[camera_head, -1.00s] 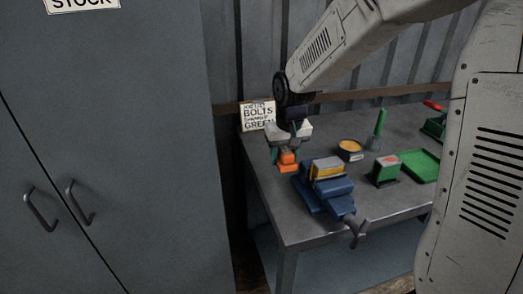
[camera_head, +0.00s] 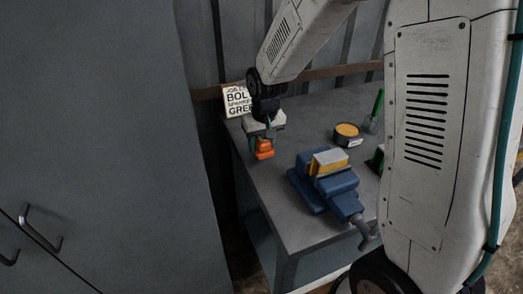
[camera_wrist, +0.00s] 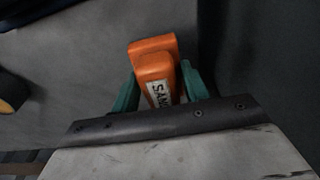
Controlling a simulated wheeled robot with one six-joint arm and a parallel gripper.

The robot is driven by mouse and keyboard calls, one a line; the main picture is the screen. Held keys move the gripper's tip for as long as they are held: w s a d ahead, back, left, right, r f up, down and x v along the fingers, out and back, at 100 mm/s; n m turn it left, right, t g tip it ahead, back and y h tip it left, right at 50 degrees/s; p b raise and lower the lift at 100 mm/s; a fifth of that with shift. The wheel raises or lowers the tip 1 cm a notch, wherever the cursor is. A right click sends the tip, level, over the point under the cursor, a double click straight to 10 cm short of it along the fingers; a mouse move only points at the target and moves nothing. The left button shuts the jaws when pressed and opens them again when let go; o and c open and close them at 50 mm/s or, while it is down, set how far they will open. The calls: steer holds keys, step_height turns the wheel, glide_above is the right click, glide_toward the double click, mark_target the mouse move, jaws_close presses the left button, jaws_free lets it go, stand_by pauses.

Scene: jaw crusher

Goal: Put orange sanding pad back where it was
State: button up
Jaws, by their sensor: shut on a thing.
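The orange sanding pad (camera_head: 264,149) is between the fingers of my gripper (camera_head: 264,138), over the left edge area of the grey workbench (camera_head: 300,232). In the wrist view the orange pad (camera_wrist: 155,65) sits between the two green fingers of my gripper (camera_wrist: 160,90), with a partly hidden white label facing the camera. The gripper is shut on it. I cannot tell whether the pad touches the bench top.
A blue vise (camera_head: 325,185) with a yellow block (camera_head: 327,162) stands right of the pad. A sign (camera_head: 238,101) stands behind it. A yellow-topped tin (camera_head: 347,134) is farther right. A grey cabinet (camera_head: 100,120) fills the left. Bare bench lies between pad and tin.

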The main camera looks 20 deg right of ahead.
mark_target(265, 141)
steer(key=shift+f, duration=1.65)
steer(key=shift+f, duration=0.15)
steer(key=o, duration=1)
steer(key=shift+c, duration=0.2)
steer(key=r, duration=0.4)
steer(key=s+r, duration=0.1)
steer(key=r, duration=0.3)
steer(key=s+r, duration=0.1)
steer(key=r, duration=0.3)
steer(key=shift+r, duration=0.2)
steer(key=s+d+r, duration=0.1)
steer(key=s+r, duration=0.2)
steer(key=s, duration=0.6)
steer(key=s+d+r, duration=0.1)
steer(key=s+r, duration=0.2)
steer(key=s, duration=0.6)
steer(key=s+d+r, duration=0.1)
steer(key=s+r, duration=0.2)
steer(key=s, duration=0.7)
steer(key=shift+g, duration=0.3)
steer(key=shift+r, duration=0.1)
